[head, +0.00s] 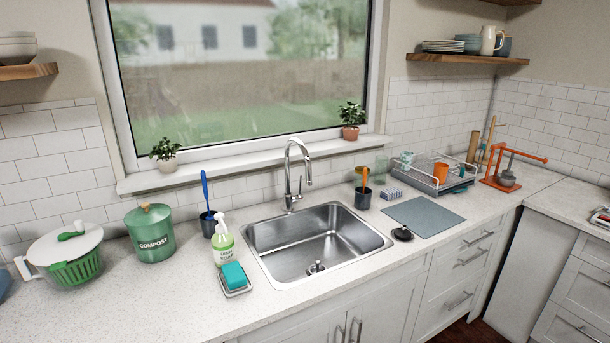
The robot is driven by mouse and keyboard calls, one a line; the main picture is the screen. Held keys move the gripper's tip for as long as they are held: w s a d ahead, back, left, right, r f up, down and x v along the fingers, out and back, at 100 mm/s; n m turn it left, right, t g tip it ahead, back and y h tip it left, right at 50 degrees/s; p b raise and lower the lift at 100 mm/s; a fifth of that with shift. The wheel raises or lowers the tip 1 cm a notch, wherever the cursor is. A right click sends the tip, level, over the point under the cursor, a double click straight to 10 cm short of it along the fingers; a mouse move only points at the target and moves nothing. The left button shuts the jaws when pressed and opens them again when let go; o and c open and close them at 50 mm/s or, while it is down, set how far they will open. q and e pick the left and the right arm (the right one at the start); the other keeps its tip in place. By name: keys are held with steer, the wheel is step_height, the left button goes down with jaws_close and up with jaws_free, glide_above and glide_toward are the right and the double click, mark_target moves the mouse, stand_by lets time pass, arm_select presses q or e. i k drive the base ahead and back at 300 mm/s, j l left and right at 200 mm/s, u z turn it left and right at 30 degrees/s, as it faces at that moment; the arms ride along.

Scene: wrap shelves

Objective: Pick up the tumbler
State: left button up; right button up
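No gripper of mine is in this view. Which cup is the tumbler I cannot tell for sure. A greenish clear glass (357,176) stands behind the sink's right end, partly hidden by a dark cup (362,200) holding an orange-handled brush. A second pale clear glass (382,166) stands just right of it. An orange cup (440,173) and a light blue cup (406,159) are in the dish rack (425,183) on the right.
The sink (315,245) is in the middle with a tall faucet (292,175). A grey mat (423,216) lies bare right of it. Left are a soap bottle (223,243), compost bin (150,233) and salad spinner (70,255). An orange press (507,165) stands far right.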

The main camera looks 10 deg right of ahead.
mark_target(441, 169)
steer(key=i+l+u, duration=0.1)
steer(key=l, duration=0.3)
steer(key=i+l+u, duration=0.15)
steer(key=l, duration=0.25)
steer(key=i+l+u, duration=0.1)
steer(key=i+l, duration=0.15)
steer(key=l, duration=0.15)
steer(key=i+l+u, duration=0.1)
steer(key=l, duration=0.3)
steer(key=i+l+u, duration=0.15)
steer(key=l, duration=0.3)
steer(key=i+l, duration=0.1)
steer(key=l, duration=0.45)
steer(key=i+l, duration=0.1)
steer(key=l, duration=0.4)
steer(key=i+l, duration=0.15)
steer(key=l, duration=0.4)
steer(key=i+l, duration=0.1)
steer(key=l, duration=0.4)
steer(key=u, duration=0.05)
